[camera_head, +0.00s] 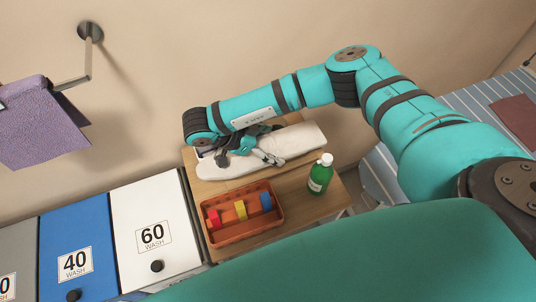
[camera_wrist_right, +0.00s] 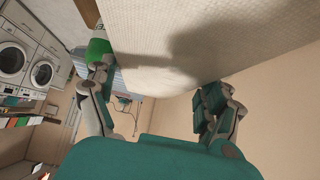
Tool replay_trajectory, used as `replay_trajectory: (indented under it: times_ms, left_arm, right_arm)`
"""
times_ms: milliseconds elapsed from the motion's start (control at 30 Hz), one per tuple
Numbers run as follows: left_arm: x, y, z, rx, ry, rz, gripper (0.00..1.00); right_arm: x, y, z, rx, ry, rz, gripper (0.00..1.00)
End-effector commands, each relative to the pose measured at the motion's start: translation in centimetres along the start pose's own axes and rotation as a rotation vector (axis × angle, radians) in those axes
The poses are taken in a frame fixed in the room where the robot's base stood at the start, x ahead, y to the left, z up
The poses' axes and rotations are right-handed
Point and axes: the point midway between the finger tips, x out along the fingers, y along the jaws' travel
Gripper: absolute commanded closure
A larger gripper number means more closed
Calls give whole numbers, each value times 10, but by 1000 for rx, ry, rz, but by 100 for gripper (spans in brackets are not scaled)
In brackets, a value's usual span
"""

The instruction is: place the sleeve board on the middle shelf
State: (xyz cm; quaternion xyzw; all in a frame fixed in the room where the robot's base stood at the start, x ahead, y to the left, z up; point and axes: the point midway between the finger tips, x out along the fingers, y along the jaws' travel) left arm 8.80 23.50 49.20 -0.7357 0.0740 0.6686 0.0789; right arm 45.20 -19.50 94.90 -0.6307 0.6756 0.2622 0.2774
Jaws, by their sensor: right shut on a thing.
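The sleeve board (camera_head: 298,142) is a long, pale padded board over the back part of a wooden shelf top (camera_head: 300,200). In the right wrist view the board's quilted cover (camera_wrist_right: 235,45) fills the top, just beyond the fingers of the gripper (camera_wrist_right: 158,92). I cannot tell whether the board touches the wood or hangs a little above it. The lower shelf levels are hidden. My left gripper is out of view.
An orange tray (camera_head: 245,236) with coloured pieces and a green bottle (camera_head: 320,175) with a white cap stand on the wood in front of the board. Wash bins (camera_head: 150,215) stand at left. A purple towel (camera_head: 38,120) hangs on a wall rail. A striped surface (camera_head: 465,105) lies right.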

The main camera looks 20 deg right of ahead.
Motion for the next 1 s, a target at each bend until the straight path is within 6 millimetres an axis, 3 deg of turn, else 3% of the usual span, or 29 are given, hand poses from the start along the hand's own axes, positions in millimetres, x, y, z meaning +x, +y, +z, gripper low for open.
replay_trajectory:
  times_ms: [300, 667, 700, 800, 1000]
  left_arm:
    - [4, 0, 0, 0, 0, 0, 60]
    - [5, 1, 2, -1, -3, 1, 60]
    - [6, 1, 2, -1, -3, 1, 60]
    - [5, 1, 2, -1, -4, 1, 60]
    - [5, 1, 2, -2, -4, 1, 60]
  right_arm:
    - [27, 0, 28, 0, 0, 1, 74]
    - [31, -1, 31, 1, 1, -2, 74]
    - [32, 0, 32, 0, 0, -1, 15]
    - [32, 0, 32, 0, 0, -1, 2]
    - [32, 0, 32, 0, 0, -1, 0]
